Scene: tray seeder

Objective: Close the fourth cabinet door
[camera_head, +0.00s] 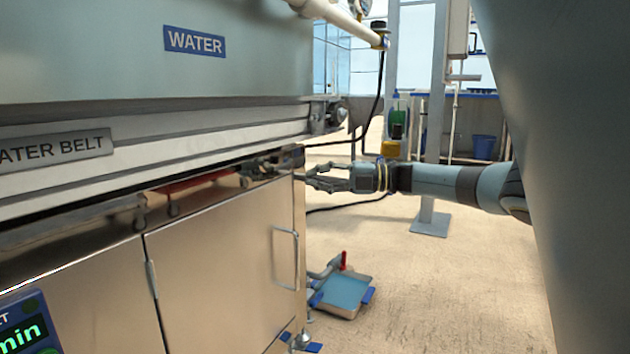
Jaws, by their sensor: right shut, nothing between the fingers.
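The steel cabinet door at the right end of the row (215,275) has its hinge on its left side and a bar handle (285,258) near its right edge. It looks about in line with the door to its left (85,310) and appears closed or nearly so; a small gap cannot be ruled out. No numbers show on the doors. My right gripper (312,179) is shut and empty, beside the cabinet's upper right corner, above and right of the handle. Whether its tips touch the corner is unclear. My left gripper is not in view.
A blue tray (345,292) sits on the floor right of the cabinet. A metal post (435,120) and black cables stand behind my right arm.

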